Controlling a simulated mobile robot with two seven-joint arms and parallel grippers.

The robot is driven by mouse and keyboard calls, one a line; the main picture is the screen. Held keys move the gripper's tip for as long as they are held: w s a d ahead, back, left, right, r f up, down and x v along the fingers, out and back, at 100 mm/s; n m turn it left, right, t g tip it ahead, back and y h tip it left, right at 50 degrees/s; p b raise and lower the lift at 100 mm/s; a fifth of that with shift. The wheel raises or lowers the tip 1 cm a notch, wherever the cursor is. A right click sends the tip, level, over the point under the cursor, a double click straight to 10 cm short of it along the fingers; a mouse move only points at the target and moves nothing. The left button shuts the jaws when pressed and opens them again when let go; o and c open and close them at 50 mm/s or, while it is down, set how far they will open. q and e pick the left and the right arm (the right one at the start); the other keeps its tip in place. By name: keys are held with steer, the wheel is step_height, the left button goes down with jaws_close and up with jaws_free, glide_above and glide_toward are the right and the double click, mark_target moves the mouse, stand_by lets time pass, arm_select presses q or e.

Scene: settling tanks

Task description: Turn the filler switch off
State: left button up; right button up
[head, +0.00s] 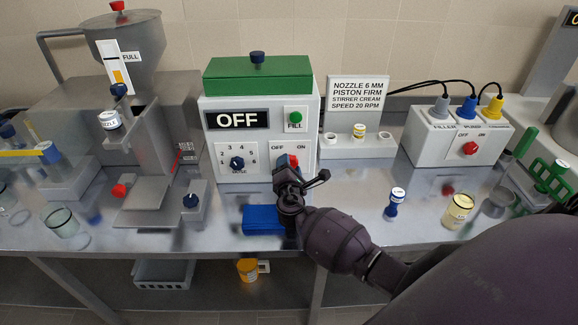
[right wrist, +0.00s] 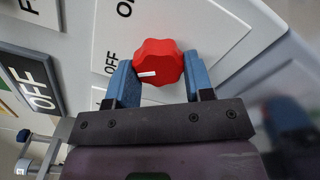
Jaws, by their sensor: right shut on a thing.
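The filler switch is a red knob (right wrist: 158,62) with a white pointer mark, on the white front of the green-topped filler box (head: 258,130). The words OFF and ON stand above the knob in the head view. My right gripper (head: 288,181) is at the knob, and its two blue fingertips (right wrist: 160,82) are shut on it from both sides. In the right wrist view the white mark points left, towards the side of the OFF word. The box's black display (head: 237,120) reads OFF. The knob is partly hidden by the gripper in the head view. My left gripper is not in view.
A dose dial (head: 237,163) sits left of the switch, and a green FILL button (head: 295,115) above it. A blue block (head: 262,219) lies below the box. A socket box (head: 455,137) with another red knob stands at right.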

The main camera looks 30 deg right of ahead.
steer(key=o, duration=0.9)
steer(key=b+v, duration=0.1)
steer(key=v, duration=1)
steer(key=shift+d, duration=0.1)
steer(key=s+m+g, duration=0.1)
steer(key=s+m, duration=0.1)
steer(key=s+d+f+m+g, duration=0.1)
steer(key=s+m, duration=0.1)
steer(key=s+d+f+m+g, duration=0.1)
steer(key=s+m+g, duration=0.1)
steer(key=shift+s+m, duration=0.4)
steer(key=s+a+m+g+y, duration=0.35)
steer(key=s+m, duration=0.25)
steer(key=s, duration=0.5)
steer(key=s+a+m+g+y, duration=0.35)
steer(key=s+m+y, duration=0.2)
steer(key=s, duration=0.45)
steer(key=w+f+t, duration=0.2)
steer(key=f, duration=0.1)
steer(key=w+f+t, duration=0.5)
steer(key=f, duration=0.1)
steer(key=shift+w+d+f+n+t, duration=0.2)
steer(key=shift+d+f+n+t, duration=0.1)
steer(key=shift+d+f, duration=0.1)
